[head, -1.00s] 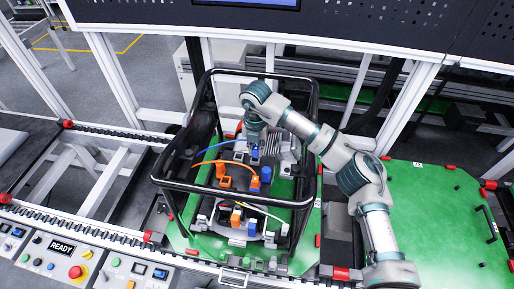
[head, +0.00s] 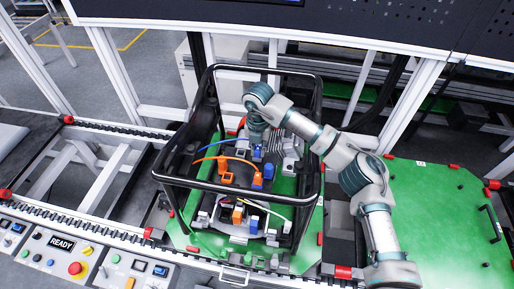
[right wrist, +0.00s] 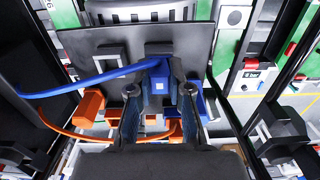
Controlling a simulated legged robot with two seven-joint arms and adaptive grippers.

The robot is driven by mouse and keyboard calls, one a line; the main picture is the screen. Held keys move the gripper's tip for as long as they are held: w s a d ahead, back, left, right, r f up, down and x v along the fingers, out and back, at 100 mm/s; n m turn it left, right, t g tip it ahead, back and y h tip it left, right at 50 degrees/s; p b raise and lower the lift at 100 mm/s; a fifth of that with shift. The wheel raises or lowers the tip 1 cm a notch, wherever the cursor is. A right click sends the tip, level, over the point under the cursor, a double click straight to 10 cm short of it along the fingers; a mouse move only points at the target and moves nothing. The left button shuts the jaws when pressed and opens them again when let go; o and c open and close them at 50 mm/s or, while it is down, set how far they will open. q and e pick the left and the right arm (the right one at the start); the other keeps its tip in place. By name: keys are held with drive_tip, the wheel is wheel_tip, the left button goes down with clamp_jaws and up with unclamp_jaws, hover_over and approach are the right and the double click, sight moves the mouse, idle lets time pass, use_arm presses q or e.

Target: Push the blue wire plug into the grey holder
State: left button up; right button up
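The blue wire plug (right wrist: 158,88) sits between the fingertips of my right gripper (right wrist: 159,84) in the right wrist view. The fingers close in on its sides and appear to hold it. Its blue wire (right wrist: 95,77) runs off to the left. A grey holder block (right wrist: 159,48) is directly beyond the plug, close to or touching it; I cannot tell how deep the plug sits. In the head view my right gripper (head: 257,139) reaches down inside the black frame, and the plug (head: 256,153) shows just below it. My left gripper is not in view.
A black tubular frame (head: 232,190) surrounds the work area. Orange plugs (head: 226,172) with an orange wire, another blue plug (head: 267,172) and grey blocks crowd its inside. The green pallet (head: 440,215) to the right is mostly clear. A control panel (head: 80,255) is at lower left.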

sight(259, 148)
drive_tip(key=o, duration=0.4)
drive_tip(key=shift+d, duration=0.35)
drive_tip(key=shift+d+r, duration=0.1)
drive_tip(key=shift+r, duration=6)
